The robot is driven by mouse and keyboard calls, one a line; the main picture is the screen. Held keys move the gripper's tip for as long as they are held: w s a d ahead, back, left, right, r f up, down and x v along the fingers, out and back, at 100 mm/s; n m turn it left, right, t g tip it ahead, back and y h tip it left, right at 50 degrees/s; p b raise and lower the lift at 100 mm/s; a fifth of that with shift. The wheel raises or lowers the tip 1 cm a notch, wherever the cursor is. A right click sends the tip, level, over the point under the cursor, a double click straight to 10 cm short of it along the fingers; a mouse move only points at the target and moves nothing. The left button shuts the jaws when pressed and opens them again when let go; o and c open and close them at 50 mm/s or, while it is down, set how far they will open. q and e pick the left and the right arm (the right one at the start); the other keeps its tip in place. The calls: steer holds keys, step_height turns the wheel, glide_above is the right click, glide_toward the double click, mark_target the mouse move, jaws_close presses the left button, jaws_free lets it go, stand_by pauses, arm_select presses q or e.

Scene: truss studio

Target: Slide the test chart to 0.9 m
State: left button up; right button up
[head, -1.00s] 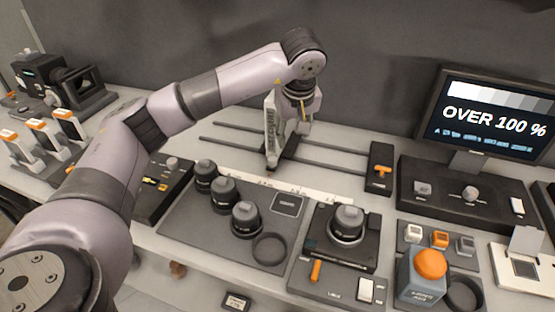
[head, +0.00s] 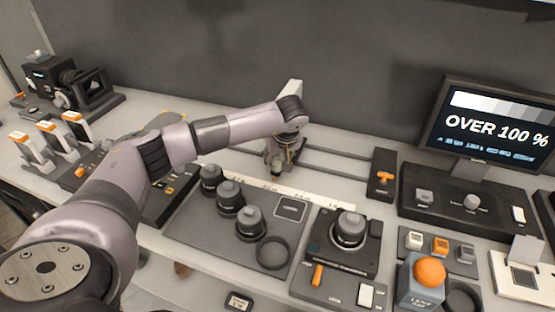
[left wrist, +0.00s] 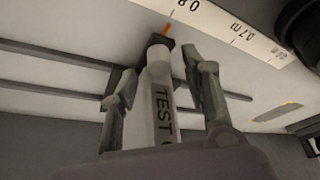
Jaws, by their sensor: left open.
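The test chart (head: 291,87) is a thin upright white board; in the head view only its top shows behind my left arm. In the left wrist view the chart (left wrist: 162,110) is seen edge-on with the word TEST. Its orange pointer (left wrist: 168,29) points at the scale (left wrist: 225,28) close to the 0.8 label. My left gripper (head: 277,168) is over the rail, low around the chart. In the left wrist view its fingers (left wrist: 160,65) stand open on either side of the chart, with visible gaps. My right gripper is not in view.
The chart's rails (head: 335,170) run right to a dark end block with an orange knob (head: 384,177). Several lenses stand on a grey mat (head: 190,222) in front. The monitor (head: 497,125) reads OVER 100 %. The wall is close behind.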

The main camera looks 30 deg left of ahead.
arm_select(q)
steer(key=shift+x, duration=1.05)
jaws_close()
